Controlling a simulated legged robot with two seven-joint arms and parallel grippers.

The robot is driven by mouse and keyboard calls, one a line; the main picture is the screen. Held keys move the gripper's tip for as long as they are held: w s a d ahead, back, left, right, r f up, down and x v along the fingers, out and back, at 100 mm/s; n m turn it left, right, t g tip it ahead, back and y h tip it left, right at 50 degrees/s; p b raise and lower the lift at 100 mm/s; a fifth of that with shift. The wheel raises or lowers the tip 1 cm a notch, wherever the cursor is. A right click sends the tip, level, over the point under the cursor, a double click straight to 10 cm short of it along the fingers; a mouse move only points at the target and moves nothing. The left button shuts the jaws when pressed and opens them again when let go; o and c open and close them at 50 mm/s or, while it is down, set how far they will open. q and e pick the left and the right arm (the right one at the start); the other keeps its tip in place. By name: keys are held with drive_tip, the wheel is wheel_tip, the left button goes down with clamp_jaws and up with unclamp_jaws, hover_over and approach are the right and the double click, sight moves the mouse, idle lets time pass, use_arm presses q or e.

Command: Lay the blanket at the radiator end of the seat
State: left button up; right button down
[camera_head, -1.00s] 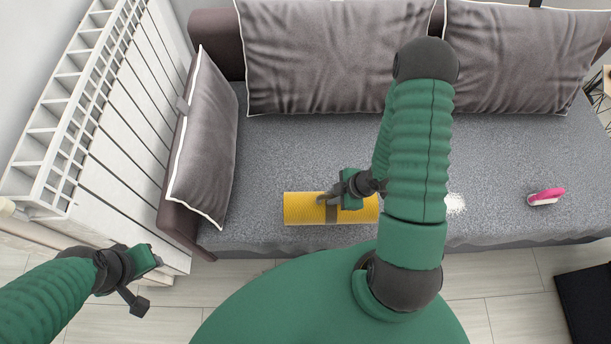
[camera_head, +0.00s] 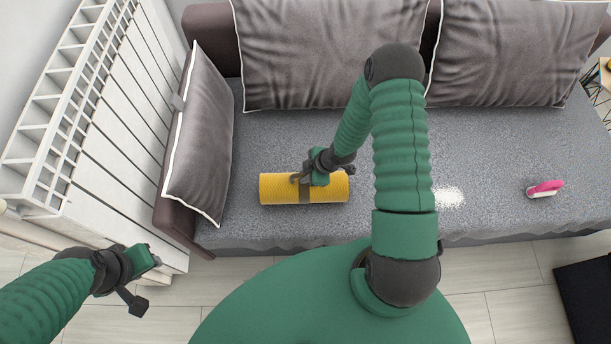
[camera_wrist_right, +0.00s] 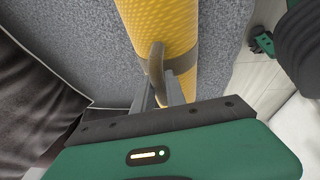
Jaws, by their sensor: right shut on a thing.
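The blanket (camera_head: 278,188) is a yellow textured roll with a dark band around its middle. It is over the left part of the grey seat (camera_head: 400,140), near the front edge; I cannot tell whether it touches the seat. My right gripper (camera_head: 303,180) is shut on the blanket at the band; the roll (camera_wrist_right: 155,18) and the fingers also show in the right wrist view. The white radiator (camera_head: 95,120) stands at the left, beyond the seat's arm. My left gripper (camera_head: 140,285) hangs at the lower left, away from the seat; its jaw state is unclear.
A grey cushion (camera_head: 198,140) leans on the left arm of the seat, with bare seat between it and the blanket. Two large cushions (camera_head: 325,50) line the back. A pink-handled brush (camera_head: 545,188) and a white patch (camera_head: 450,197) are on the right.

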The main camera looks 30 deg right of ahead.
drive_tip(key=c, duration=1.4)
unclamp_jaws()
drive_tip(key=shift+o, duration=0.2)
drive_tip(key=s+d+r+m+g+h+p, duration=0.1)
drive_tip(key=s+r+m+h+p, duration=0.15)
drive_tip(key=r, duration=0.75)
drive_tip(key=s+d+r+m+h+p, duration=0.1)
drive_tip(key=s+r+m+p, duration=0.15)
drive_tip(key=r, duration=0.75)
drive_tip(key=s+a+r+m, duration=0.4)
drive_tip(key=a+r+m, duration=0.3)
drive_tip(key=a+r, duration=0.2)
drive_tip(key=shift+s+a+g+y, duration=0.15)
drive_tip(key=shift+a+g+y, duration=0.15)
drive_tip(key=shift+y, duration=0.05)
